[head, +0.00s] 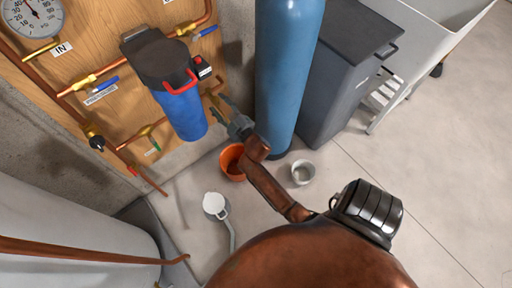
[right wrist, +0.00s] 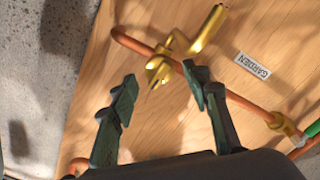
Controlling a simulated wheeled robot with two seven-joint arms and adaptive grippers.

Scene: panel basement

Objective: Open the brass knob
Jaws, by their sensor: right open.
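The brass knob (right wrist: 158,70) is part of a brass valve on a copper pipe, mounted on a wooden panel. In the right wrist view it lies beyond and between my fingertips. The brass fitting also shows small in the head view (head: 214,91), partly hidden beside the blue filter. My right gripper (head: 219,106) is open and points at the panel near this fitting; its two dark fingers (right wrist: 160,76) are spread with a gap between them. I cannot tell whether either finger touches the brass. My left gripper is not in view.
A tall blue cylinder (head: 284,70) stands close on the right. A "GARDEN" label (right wrist: 252,66) is beside the valve. An orange bucket (head: 231,164) stands on the floor below.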

